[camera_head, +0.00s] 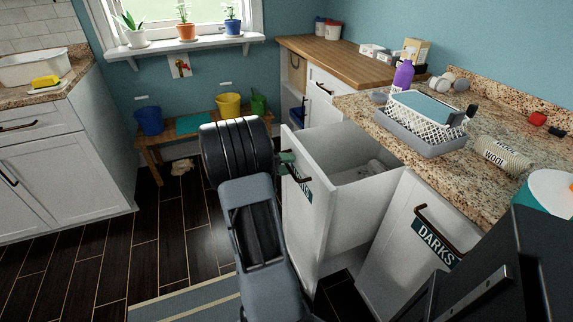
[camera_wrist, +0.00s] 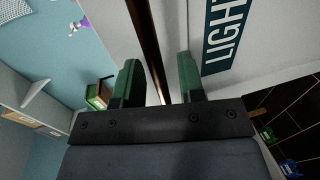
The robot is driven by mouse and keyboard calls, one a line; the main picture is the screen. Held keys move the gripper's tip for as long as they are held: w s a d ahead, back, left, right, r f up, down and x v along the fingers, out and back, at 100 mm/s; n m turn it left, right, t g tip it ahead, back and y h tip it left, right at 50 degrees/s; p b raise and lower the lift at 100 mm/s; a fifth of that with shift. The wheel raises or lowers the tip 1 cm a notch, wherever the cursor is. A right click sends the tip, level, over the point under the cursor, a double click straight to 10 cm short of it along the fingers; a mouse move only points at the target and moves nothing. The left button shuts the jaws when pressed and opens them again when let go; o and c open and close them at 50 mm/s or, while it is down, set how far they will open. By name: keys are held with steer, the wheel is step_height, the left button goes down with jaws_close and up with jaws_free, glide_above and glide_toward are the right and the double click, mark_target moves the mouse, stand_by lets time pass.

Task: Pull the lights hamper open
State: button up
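The lights hamper (camera_head: 318,215) is a white pull-out bin under the granite counter. My gripper (camera_head: 290,165) is at the hamper's front. In the wrist view, its green fingers (camera_wrist: 160,82) stand apart on either side of the dark bar handle (camera_wrist: 149,45), with gaps visible between the fingers and the bar.
The granite counter (camera_head: 355,112) above holds a basket (camera_head: 425,122) and a purple bottle (camera_head: 403,77). A low wooden bench (camera_head: 172,143) with buckets stands behind. Dark floor (camera_head: 100,255) is open at left, with a striped rug (camera_head: 185,303) in front.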

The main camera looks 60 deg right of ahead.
steer(key=shift+c, duration=0.5)
jaws_close()
steer(key=shift+w, duration=0.15)
